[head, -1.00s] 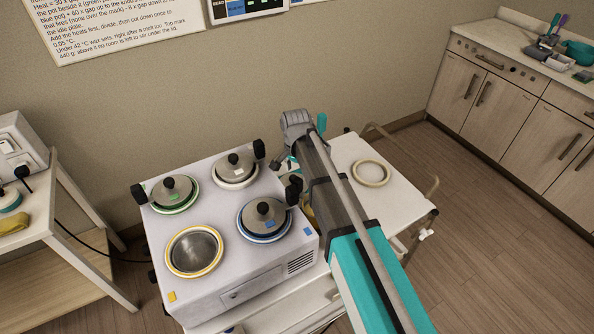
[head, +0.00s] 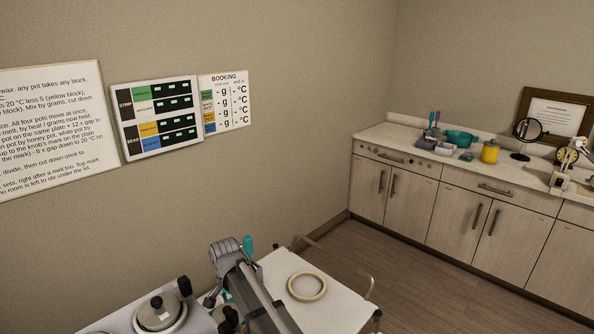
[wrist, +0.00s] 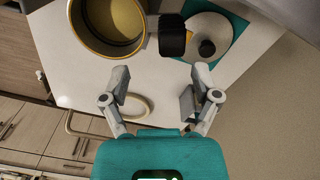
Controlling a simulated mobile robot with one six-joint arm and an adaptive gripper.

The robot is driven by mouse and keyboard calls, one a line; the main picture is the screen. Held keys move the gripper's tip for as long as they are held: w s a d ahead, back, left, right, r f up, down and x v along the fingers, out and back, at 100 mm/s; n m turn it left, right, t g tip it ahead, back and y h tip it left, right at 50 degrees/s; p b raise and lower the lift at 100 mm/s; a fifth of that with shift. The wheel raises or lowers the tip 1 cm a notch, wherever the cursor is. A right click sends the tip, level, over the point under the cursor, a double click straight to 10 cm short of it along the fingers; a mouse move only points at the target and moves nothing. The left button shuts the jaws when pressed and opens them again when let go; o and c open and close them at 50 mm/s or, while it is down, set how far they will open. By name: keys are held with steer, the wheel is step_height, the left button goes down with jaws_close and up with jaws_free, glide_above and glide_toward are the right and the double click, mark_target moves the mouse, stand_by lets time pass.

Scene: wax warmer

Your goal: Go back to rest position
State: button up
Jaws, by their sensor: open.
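My gripper (wrist: 160,93) is open in the wrist view, its two fingers apart with nothing between them. Ahead of it in that view are a yellow-rimmed pot (wrist: 78,42) and a grey lid (wrist: 212,27) with a dark knob on a teal mat (wrist: 238,33). In the head view my arm reaches up from the bottom edge over the white cart (head: 335,305). The fingers are hidden or unclear there.
A cream ring (head: 307,287) lies on the cart, right of my arm. A lidded pot (head: 160,313) shows at the lower left. A wall display (head: 157,117) and booking sheet hang behind. A cabinet counter (head: 400,136) stands at the right, with open floor before it.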

steer(key=s+d+n, duration=0.1)
steer(key=s+d, duration=0.2)
steer(key=d, duration=1)
steer(key=s+d+n, duration=0.1)
steer(key=s+d, duration=0.2)
steer(key=d, duration=0.9)
steer(key=s+d+n, duration=0.1)
steer(key=s+d, duration=0.2)
steer(key=d, duration=1)
steer(key=shift+d+n, duration=0.3)
steer(key=shift+s, duration=0.1)
